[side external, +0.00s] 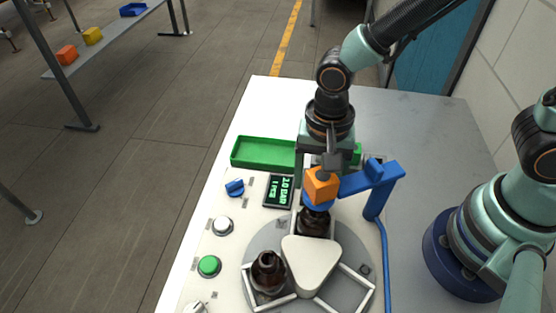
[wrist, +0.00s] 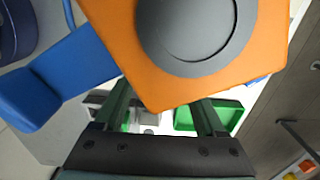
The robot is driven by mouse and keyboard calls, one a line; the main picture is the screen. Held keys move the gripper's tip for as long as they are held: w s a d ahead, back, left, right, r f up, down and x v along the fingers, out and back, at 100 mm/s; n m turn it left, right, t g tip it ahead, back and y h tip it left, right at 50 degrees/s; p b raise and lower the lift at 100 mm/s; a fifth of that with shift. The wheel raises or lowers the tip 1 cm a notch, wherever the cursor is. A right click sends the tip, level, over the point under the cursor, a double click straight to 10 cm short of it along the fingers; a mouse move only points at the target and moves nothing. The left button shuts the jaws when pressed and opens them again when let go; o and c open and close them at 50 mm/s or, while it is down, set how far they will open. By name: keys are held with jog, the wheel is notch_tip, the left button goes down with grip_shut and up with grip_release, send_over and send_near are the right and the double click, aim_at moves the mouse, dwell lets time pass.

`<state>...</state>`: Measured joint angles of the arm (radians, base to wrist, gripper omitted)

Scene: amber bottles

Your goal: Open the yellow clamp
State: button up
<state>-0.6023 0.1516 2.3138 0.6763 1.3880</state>
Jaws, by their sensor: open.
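No clamp that is clearly yellow can be made out. An orange block (side external: 321,185) sits at the end of a blue bracket (side external: 372,180), above a brown bottle (side external: 313,221) on the round turntable (side external: 262,237). My gripper (side external: 318,160) is just behind and above the orange block, pointing down. In the wrist view, the orange block (wrist: 125,35) with a round grey disc (wrist: 195,30) fills the top. My gripper's two dark green fingers (wrist: 163,102) are apart, with nothing seen held between them. Their tips are partly hidden by the block.
A second brown bottle (side external: 268,270) stands in a white-framed nest beside the white hub (side external: 311,262). A green tray (side external: 262,153), a small display (side external: 279,190), a blue knob (side external: 235,188) and buttons line the left edge. Another arm stands at right. The table's back right is clear.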

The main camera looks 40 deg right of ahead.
jog(key=shift+f, duration=0.45)
grip_shut()
dwell(1.2)
